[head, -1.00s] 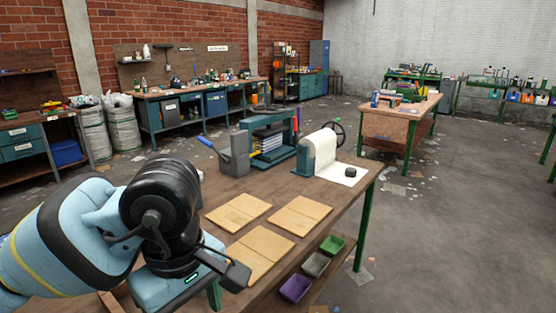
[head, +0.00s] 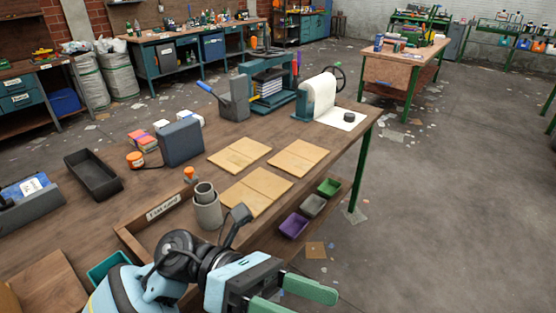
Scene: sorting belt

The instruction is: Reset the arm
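My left arm comes in at the bottom of the head view. Its gripper (head: 310,303) has green fingers that stand apart with nothing seen between them. It is low in the picture, by the near edge of the wooden workbench (head: 330,140), and its lower finger is partly cut off by the frame. My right gripper is not in view.
Beyond the arm on the bench are a grey cup (head: 207,212), several tan boards (head: 240,154), a dark grey box (head: 181,143), a black tray (head: 93,175) and a paper roll (head: 319,97). Purple (head: 293,226) and green (head: 329,187) bins sit below.

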